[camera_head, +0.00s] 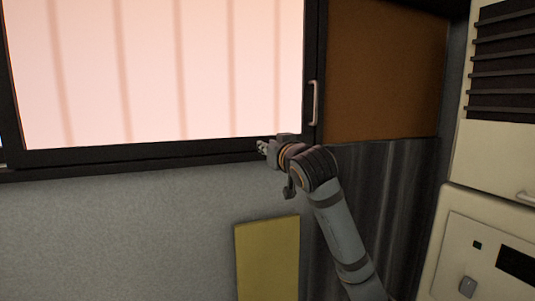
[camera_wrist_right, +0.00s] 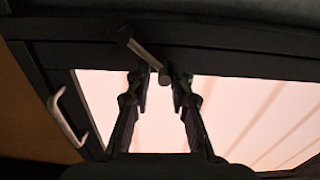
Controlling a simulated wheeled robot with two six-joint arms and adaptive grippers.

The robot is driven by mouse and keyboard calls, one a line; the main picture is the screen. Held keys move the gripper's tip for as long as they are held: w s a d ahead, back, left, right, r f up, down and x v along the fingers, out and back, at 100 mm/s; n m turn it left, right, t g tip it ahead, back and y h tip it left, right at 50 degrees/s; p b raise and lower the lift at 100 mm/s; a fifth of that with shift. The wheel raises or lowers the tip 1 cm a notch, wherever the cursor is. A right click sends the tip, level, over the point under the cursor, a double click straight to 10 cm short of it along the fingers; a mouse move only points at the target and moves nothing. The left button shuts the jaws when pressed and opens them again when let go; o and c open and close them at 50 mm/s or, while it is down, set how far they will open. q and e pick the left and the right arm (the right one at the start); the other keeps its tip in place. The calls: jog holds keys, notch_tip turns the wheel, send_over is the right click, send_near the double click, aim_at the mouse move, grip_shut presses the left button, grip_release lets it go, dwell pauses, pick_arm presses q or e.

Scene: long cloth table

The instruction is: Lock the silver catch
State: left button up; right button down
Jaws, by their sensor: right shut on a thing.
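The silver catch (camera_wrist_right: 142,52) is a short metal lever on the dark window frame. In the right wrist view it lies slanted, with its lower end between my right gripper's fingertips. My right gripper (camera_wrist_right: 163,76) is shut on that end. In the head view my right gripper (camera_head: 263,148) is at the lower rail of the window, left of the pale handle, and the catch cannot be made out there. My left gripper is not in view.
The window (camera_head: 150,75) has a bright pane and a dark frame. A pale handle (camera_head: 315,102) stands on its right stile, and also shows in the right wrist view (camera_wrist_right: 65,117). A yellow panel (camera_head: 267,260) is below. A cream cabinet (camera_head: 495,150) stands at the right.

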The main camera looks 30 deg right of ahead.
jog(key=m+b, duration=0.1)
jog(key=d+m+b, duration=0.1)
jog(key=m, duration=0.1)
jog(key=m+b, duration=0.1)
jog(key=shift+s+d+r+m+b, duration=0.2)
jog(key=shift+d+r+m+b, duration=0.05)
jog(key=shift+d+m+b, duration=0.15)
jog(key=shift+s+d+r+m+b, duration=0.1)
jog(key=shift+d+m+b, duration=0.4)
jog(key=shift+m+b, duration=0.65)
jog(key=shift+s+d+r+m+b, duration=0.15)
jog(key=shift+d+m+b, duration=0.4)
jog(key=shift+m+b, duration=0.55)
jog(key=shift+s+d+r+m+b, duration=0.1)
jog(key=shift+d+m+b, duration=0.4)
jog(key=shift+m+b, duration=0.65)
jog(key=c, duration=1.3)
grip_release()
jog(key=shift+a, duration=0.1)
jog(key=shift+o, duration=0.2)
